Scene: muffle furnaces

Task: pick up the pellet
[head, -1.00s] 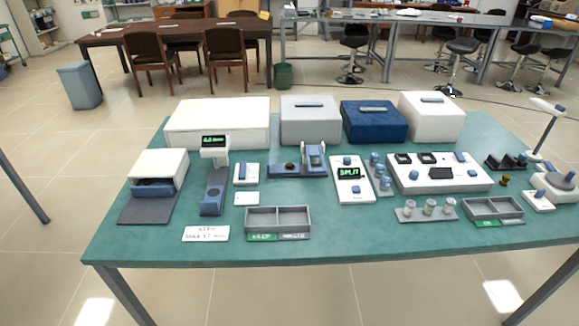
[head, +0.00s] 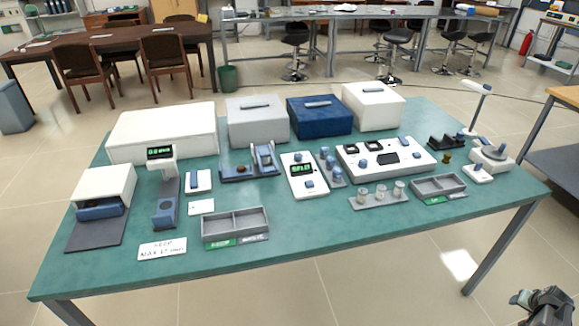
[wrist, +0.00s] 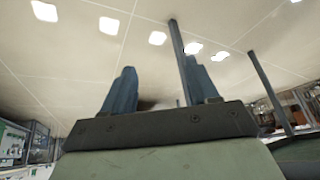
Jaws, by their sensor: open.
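I cannot pick out the pellet for certain. A small dark brown round piece (head: 241,169) sits on the blue press-like device in the middle of the table, and it may be the pellet. My gripper (head: 540,302) shows at the bottom right corner of the head view, off the table's right front side and far from that piece. In the wrist view my gripper (wrist: 160,88) has its two blue fingers apart with nothing between them.
The green table (head: 330,222) carries white, grey and blue boxes along its back. A two-part grey tray (head: 235,222), a sign card (head: 162,248), a panel with a green display (head: 303,176) and a vial rack (head: 378,199) stand nearer. The front strip is clear.

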